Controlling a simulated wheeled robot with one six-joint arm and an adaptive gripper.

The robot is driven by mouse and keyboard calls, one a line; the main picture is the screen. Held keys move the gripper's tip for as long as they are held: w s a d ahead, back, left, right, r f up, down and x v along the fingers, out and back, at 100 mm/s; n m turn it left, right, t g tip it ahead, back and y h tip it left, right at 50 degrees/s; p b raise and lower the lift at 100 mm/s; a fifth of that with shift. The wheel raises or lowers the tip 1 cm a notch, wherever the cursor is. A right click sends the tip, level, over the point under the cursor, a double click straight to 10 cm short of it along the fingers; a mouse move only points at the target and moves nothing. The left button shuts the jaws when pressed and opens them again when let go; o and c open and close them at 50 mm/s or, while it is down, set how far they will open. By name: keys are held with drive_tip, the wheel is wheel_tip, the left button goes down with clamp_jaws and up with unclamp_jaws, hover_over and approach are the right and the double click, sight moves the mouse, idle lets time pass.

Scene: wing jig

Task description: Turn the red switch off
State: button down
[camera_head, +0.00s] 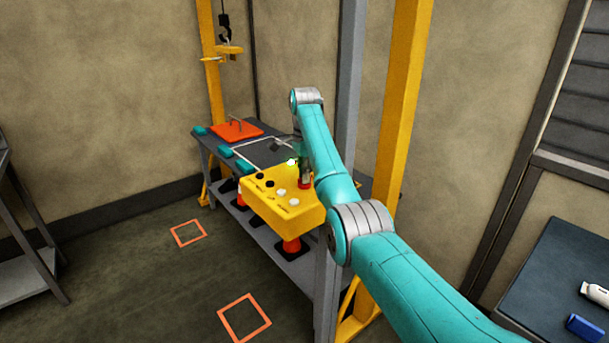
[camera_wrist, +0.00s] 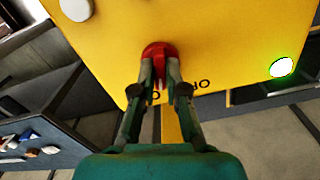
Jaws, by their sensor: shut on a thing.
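The red switch (camera_wrist: 156,50) is a round red knob on the face of a yellow control box (camera_wrist: 215,40). In the wrist view, my gripper (camera_wrist: 160,68) has both fingertips closed on the knob. Part of the knob's lower side is hidden between the fingers. Lettering beside the knob is partly covered by a finger. In the head view, the red switch (camera_head: 305,183) shows at the right of the yellow box (camera_head: 270,205), with my gripper (camera_head: 304,176) on it from above. A green-lit lamp (camera_head: 292,162) glows near the box's back edge; it also shows in the wrist view (camera_wrist: 281,67).
The box has black and white buttons (camera_head: 281,192). Behind it, a grey table (camera_head: 262,155) holds an orange plate (camera_head: 237,131) and teal blocks. A grey post (camera_head: 349,90) and a yellow post (camera_head: 402,100) stand close by my arm. Open floor lies to the left.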

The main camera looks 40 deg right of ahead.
drive_tip(key=n, duration=1.2)
idle(0.6)
drive_tip(key=c, duration=1.2)
unclamp_jaws()
